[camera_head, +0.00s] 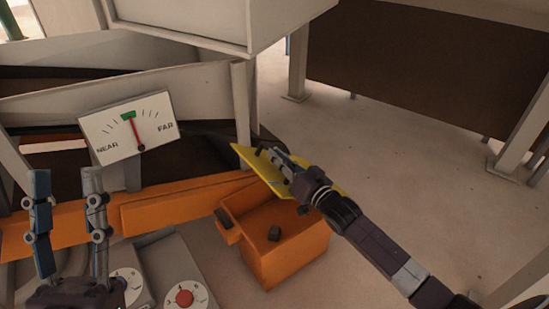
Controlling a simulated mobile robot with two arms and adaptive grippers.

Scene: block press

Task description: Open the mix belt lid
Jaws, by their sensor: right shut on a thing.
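A yellow lid (245,156) stands tilted up over the back of an orange box (295,262). The inside of the box shows at its open top. My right gripper (277,158) is shut on the yellow lid near its upper edge; its arm hides part of the lid. My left gripper (66,182) is at the lower left, with its two fingers upright, wide apart and nothing between them. I cannot tell from this view where the lid is hinged.
A gauge marked NEAR and FAR (110,130) stands behind the orange beam (175,205). Below it are a grey panel with a red button (184,298) and dials. Pale machine walls rise at the upper left. The floor (410,190) at right is largely clear.

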